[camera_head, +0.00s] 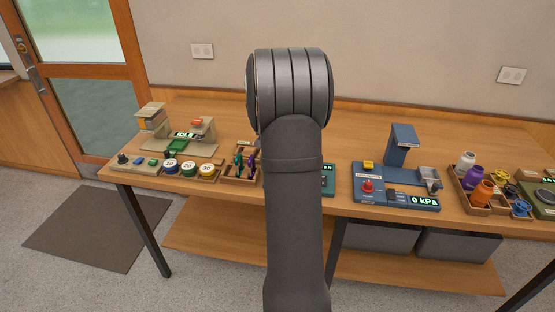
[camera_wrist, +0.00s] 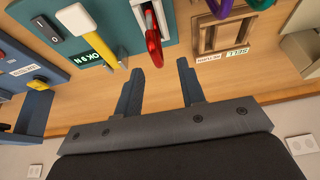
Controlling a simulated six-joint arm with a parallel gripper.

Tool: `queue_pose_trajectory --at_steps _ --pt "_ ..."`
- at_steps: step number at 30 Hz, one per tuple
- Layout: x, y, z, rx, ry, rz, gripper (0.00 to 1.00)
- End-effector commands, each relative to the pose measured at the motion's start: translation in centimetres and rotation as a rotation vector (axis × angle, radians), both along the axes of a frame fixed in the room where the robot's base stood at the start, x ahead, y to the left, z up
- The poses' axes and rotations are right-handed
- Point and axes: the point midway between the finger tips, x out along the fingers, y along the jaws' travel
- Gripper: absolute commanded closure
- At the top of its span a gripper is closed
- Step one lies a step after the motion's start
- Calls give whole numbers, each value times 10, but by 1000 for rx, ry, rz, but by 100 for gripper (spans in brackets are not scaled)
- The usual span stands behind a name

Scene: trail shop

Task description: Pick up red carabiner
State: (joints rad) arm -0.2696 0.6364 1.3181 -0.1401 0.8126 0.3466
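The red carabiner (camera_wrist: 153,38) shows in the wrist view at the top middle. It sits at a white-framed slot (camera_wrist: 141,14) of a teal tester (camera_wrist: 105,12), with a grey metal part beside its upper end. My gripper (camera_wrist: 160,67) is open, its two dark fingers apart and pointing toward the carabiner. The carabiner lies just beyond the fingertips, in line with the gap between them, and nothing is held. In the head view my arm covers the carabiner and the gripper; only the tester's right edge (camera_head: 328,180) shows.
A yellow lever with a white grip (camera_wrist: 90,35) stands left of the carabiner in the wrist view. A wooden tray (camera_wrist: 220,35) with purple and green pieces is to the right. In the head view, a blue pressure device (camera_head: 395,187) and bottles (camera_head: 474,178) stand farther right.

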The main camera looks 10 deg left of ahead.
Motion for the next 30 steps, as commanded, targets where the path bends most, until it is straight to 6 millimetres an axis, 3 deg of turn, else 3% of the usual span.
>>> queue_pose_trajectory --at_steps 10,18,25,26,30 --pt "8 -1 -23 0 1 0 64" --pt "21 -3 -59 -1 0 0 64" --pt "22 -3 -62 -1 -2 0 64" --pt "22 -3 -62 -1 -2 0 66" --pt "22 -3 -62 -1 -2 0 93"
